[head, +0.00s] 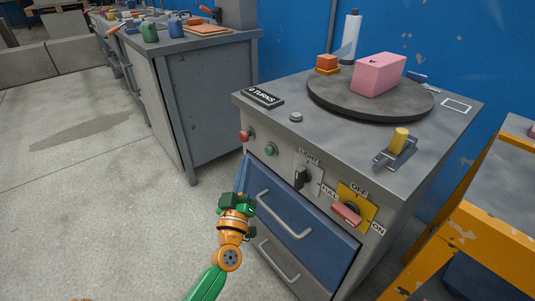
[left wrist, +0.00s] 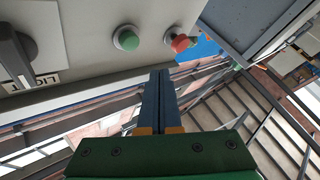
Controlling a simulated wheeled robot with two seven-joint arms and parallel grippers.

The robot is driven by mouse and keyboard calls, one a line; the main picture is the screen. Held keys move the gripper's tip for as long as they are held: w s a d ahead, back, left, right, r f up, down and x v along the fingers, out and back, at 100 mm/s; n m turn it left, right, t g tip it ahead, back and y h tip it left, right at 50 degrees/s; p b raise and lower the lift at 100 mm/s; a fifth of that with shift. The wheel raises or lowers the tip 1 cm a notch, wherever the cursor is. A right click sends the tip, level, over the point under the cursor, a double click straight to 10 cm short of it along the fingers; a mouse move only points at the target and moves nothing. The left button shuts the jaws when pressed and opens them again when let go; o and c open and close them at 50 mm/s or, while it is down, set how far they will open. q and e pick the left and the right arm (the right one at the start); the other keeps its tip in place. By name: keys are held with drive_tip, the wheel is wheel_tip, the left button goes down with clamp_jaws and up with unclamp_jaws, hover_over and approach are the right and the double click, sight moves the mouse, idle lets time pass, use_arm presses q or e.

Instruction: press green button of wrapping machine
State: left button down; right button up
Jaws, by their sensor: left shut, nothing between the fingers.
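The wrapping machine (head: 262,116) is a grey cabinet with a round dark turntable (head: 375,103) on top. Its green button (head: 271,149) is on the front panel, right of a red button (head: 246,135). In the left wrist view the green button (left wrist: 127,39) is at the upper middle, and the red button (left wrist: 180,43) is right of it. My left gripper (head: 244,160) is shut and empty, just below the two buttons in the head view. Its closed fingertips (left wrist: 160,72) point toward the panel and are apart from the green button. My right gripper is not in view.
A pink block (head: 379,75) sits on the turntable. The front panel also has a black selector knob (head: 302,179) and a red-handled switch (head: 347,214) on a yellow plate. A grey workbench (head: 205,95) stands left; an orange frame (head: 465,235) stands right.

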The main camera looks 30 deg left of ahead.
sight(269, 151)
use_arm(q)
drive_tip(key=shift+w+d, duration=0.25)
drive_tip(key=shift+w, duration=0.35)
drive_tip(key=shift+w+d, duration=0.3)
drive_tip(key=shift+w, duration=0.3)
drive_tip(key=shift+w+d, duration=0.25)
drive_tip(key=shift+w, duration=0.35)
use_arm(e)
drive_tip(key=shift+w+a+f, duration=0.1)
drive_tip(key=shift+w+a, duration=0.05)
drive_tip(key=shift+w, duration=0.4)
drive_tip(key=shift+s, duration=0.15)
use_arm(q)
drive_tip(key=shift+w+d, duration=0.15)
drive_tip(key=shift+w, duration=0.25)
